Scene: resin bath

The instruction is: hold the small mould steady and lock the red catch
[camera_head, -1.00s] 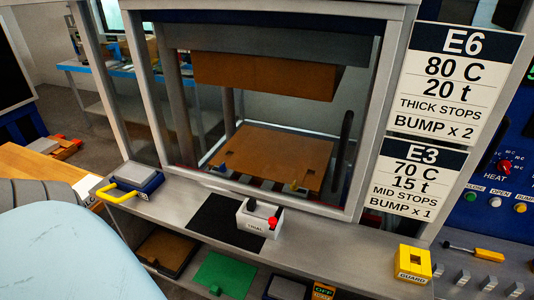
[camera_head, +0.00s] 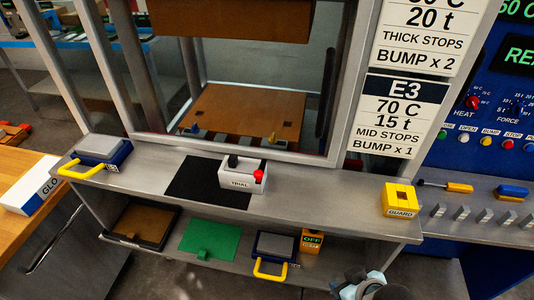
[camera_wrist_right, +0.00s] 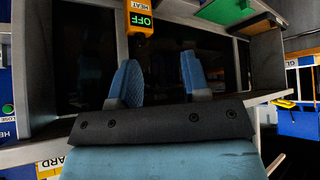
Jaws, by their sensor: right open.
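The small mould, a pale box labelled TRIAL (camera_head: 242,182), sits on the press's front ledge at the right edge of a black mat (camera_head: 200,186). The red catch (camera_head: 259,176) is a round red knob at the box's right side, with a dark upright piece (camera_head: 233,161) left of it. Whether the catch is locked cannot be told. My right gripper (camera_head: 352,286) is at the bottom edge of the head view, low and right of the mould, apart from it. In the right wrist view its blue fingers (camera_wrist_right: 158,78) are spread and empty. My left gripper is not in view.
A yellow GUARD block (camera_head: 398,199) stands on the ledge's right end. A blue-grey block with a yellow handle (camera_head: 99,150) is at its left. The lower shelf holds a green plate (camera_head: 211,241), another yellow-handled block (camera_head: 274,246) and an orange OFF switch box (camera_head: 312,240). Ledge between mould and GUARD is clear.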

